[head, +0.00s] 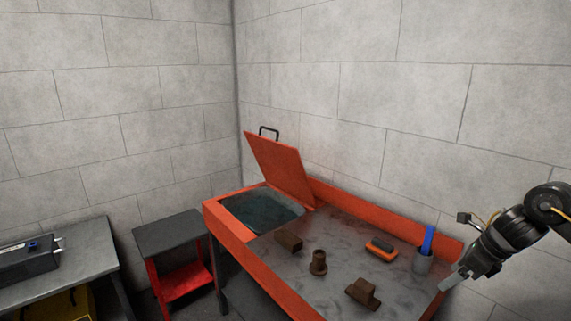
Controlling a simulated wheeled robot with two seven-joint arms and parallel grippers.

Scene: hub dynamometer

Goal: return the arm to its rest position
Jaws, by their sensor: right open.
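My right arm comes in from the right edge, and its gripper (451,284) hangs at the right end of the orange parts-washing bench (237,240), close to the grey cup (423,262). Its jaws are open, and nothing shows between them. I cannot tell the exact gap between the gripper and the bench rim. My left gripper is not in view.
The bench's orange lid (280,168) stands open over a basin (262,211). Brown parts (319,262) and an orange-black brush (381,248) lie on the worktop. A blue item (428,240) stands in the cup. A small cart (168,234) and a grey table (70,262) stand left.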

